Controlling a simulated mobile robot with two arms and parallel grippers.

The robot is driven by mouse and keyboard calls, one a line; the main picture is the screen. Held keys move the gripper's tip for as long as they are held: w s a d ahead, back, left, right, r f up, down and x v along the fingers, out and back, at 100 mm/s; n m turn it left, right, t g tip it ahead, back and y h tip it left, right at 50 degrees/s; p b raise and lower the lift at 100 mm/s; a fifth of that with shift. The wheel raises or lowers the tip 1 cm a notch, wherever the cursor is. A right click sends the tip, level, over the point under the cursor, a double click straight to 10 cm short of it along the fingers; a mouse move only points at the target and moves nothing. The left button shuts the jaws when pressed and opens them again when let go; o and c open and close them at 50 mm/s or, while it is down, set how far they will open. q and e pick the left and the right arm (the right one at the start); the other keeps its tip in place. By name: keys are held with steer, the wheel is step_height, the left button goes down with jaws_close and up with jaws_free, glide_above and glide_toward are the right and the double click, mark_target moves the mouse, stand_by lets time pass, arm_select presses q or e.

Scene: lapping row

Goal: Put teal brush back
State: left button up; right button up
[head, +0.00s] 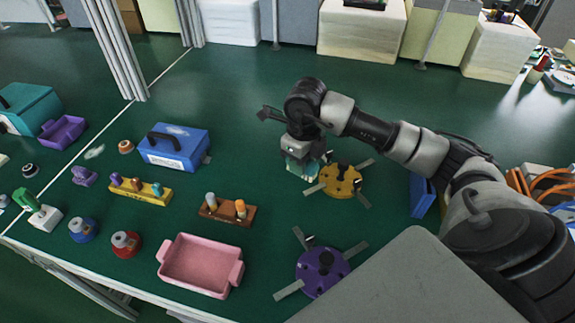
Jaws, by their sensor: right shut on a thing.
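My right gripper (297,156) reaches in from the right and points down over the green table. It is shut on a pale teal thing (302,172), which looks like the teal brush. The gripper hides most of it, and I cannot tell whether its lower end touches the table. It is just left of a yellow round fixture (341,181) with metal arms. A small wooden rack (228,212) with a tan and an orange knob stands lower left of it. A yellow rack (139,191) with several coloured knobs is further left. My left gripper is not in view.
A blue case (174,148) stands left of the gripper. A pink tray (201,265) and a purple round fixture (322,270) are at the front. Red (126,243) and blue (83,229) containers and a green-handled brush (37,212) are at left. The table behind the gripper is clear.

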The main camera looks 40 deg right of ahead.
glide_above(285, 177)
step_height(285, 177, down, 4)
steer(key=shift+w+f, duration=0.1)
steer(key=shift+f, duration=0.1)
steer(key=shift+f+p, duration=0.3)
steer(key=shift+f, duration=1.7)
steer(key=shift+f, duration=0.1)
steer(key=o, duration=0.9)
step_height(285, 177, up, 12)
steer(key=shift+b, duration=0.35)
steer(key=shift+r, duration=0.2)
